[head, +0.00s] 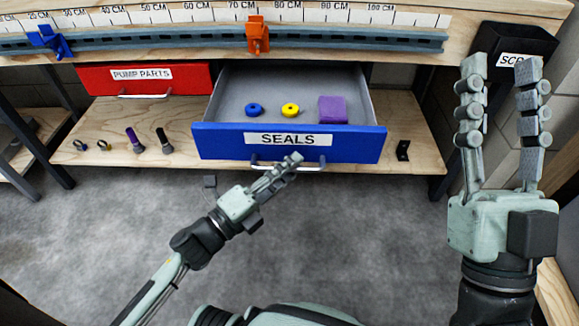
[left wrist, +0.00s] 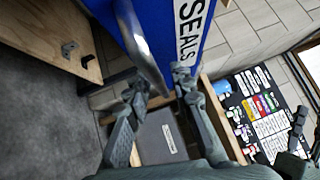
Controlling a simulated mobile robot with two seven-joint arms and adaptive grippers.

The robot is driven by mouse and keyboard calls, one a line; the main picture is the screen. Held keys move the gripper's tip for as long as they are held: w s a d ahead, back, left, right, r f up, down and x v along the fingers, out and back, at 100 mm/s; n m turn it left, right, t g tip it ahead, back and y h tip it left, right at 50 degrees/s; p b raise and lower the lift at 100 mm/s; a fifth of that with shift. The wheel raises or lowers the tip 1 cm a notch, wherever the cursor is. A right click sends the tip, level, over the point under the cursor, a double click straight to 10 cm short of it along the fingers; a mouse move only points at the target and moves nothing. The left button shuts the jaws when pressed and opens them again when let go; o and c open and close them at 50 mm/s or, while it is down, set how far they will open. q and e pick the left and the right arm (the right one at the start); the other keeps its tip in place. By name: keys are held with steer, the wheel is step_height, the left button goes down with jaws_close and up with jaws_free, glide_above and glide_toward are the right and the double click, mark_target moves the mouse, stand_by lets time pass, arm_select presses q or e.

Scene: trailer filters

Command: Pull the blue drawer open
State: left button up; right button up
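The blue drawer (head: 220,143), labelled SEALS, stands well out from under the bench in the head view, its grey inside showing. A blue ring (head: 254,109), a yellow ring (head: 290,110) and a purple block (head: 332,110) lie in it. Its metal handle (head: 262,165) runs along the lower front; it also shows in the left wrist view (left wrist: 143,52). My left gripper (head: 291,161) is at the handle, with the bar between its closely set fingers (left wrist: 163,82); it appears shut on the bar. My right gripper (head: 500,75) is raised at the right, open and empty.
The red PUMP PARTS drawer (head: 187,79) is shut at the left. A wooden lower shelf (head: 85,133) holds several small parts. The grey floor before the drawer is clear.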

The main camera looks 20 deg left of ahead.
arm_select(q)
steer(key=shift+o, duration=0.2)
steer(key=v, duration=1.2)
stand_by(0.4)
